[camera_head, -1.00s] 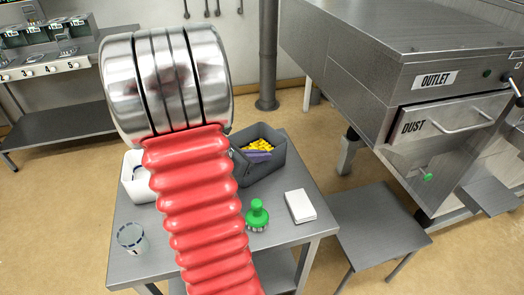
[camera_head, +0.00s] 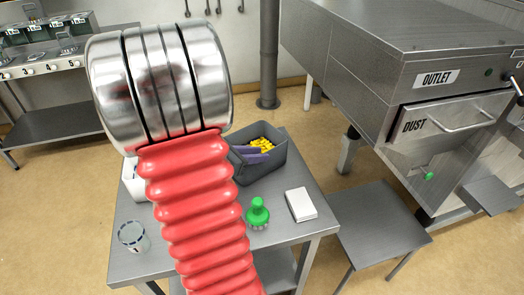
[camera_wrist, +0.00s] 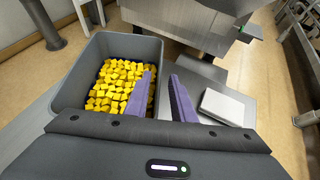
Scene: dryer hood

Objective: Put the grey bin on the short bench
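The grey bin (camera_head: 272,168) stands on the metal table (camera_head: 290,232), holding several yellow pieces (camera_head: 262,145). It fills the left of the wrist view (camera_wrist: 66,88). My gripper (camera_head: 252,153) has purple fingers and is at the bin, partly hidden behind my red arm. In the wrist view my gripper (camera_wrist: 163,80) has one finger inside the bin and the other outside, with the bin's right wall between them. A gap shows between the fingers, so it looks open. The short bench (camera_head: 378,226) is low, bare and grey, right of the table.
On the table are a white box (camera_head: 301,204), a green-handled tool (camera_head: 257,213), a clear glass (camera_head: 132,237) and a white container (camera_head: 135,183) partly behind my arm. A large metal machine with a dust drawer (camera_head: 450,116) stands beyond the short bench.

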